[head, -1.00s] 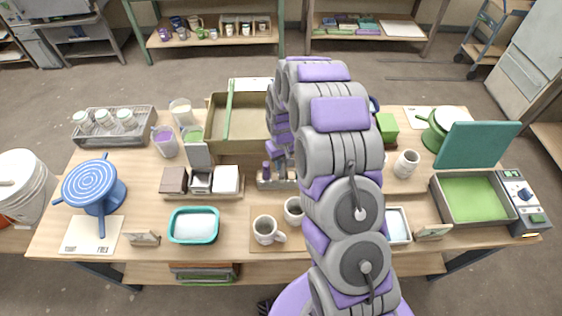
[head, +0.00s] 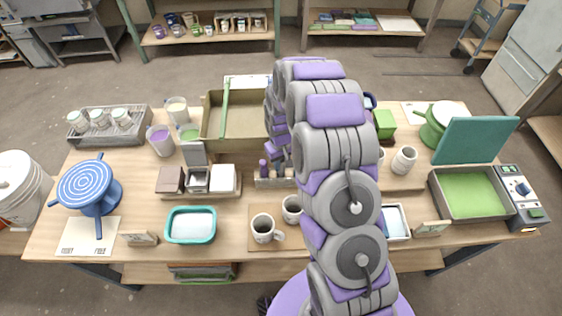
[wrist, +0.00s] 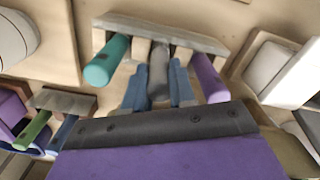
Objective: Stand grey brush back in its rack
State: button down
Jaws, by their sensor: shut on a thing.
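The rack (wrist: 165,30) is a pale bar with notches, seen across the top of the wrist view; part of it shows in the head view (head: 268,182) behind my arm. A teal handle (wrist: 107,62) stands at its left and a purple handle (wrist: 208,78) at its right. My gripper (wrist: 158,92) has two blue-grey fingers, shut on the grey brush (wrist: 158,68) between those handles. The grey brush's far end meets the middle of the rack in the picture. I cannot tell whether it is seated. My arm hides the gripper in the head view.
Mugs (head: 263,228) stand in front of the rack. A block holder with dark and white blocks (head: 224,179) is to its left, an open olive box (head: 240,122) behind it. A second rack (wrist: 65,100) with green and blue handles shows in the wrist view.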

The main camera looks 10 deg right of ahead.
jog(key=shift+d, duration=0.15)
jog(key=shift+s+a+f, duration=0.2)
jog(key=shift+f, duration=0.05)
dwell(0.8)
jog(key=c, duration=0.8)
grip_release()
jog(key=shift+c, duration=0.2)
jog(key=shift+o, duration=0.3)
jog(key=o, duration=0.3)
jog(key=shift+r+p, duration=0.9)
jog(key=shift+r, duration=2.6)
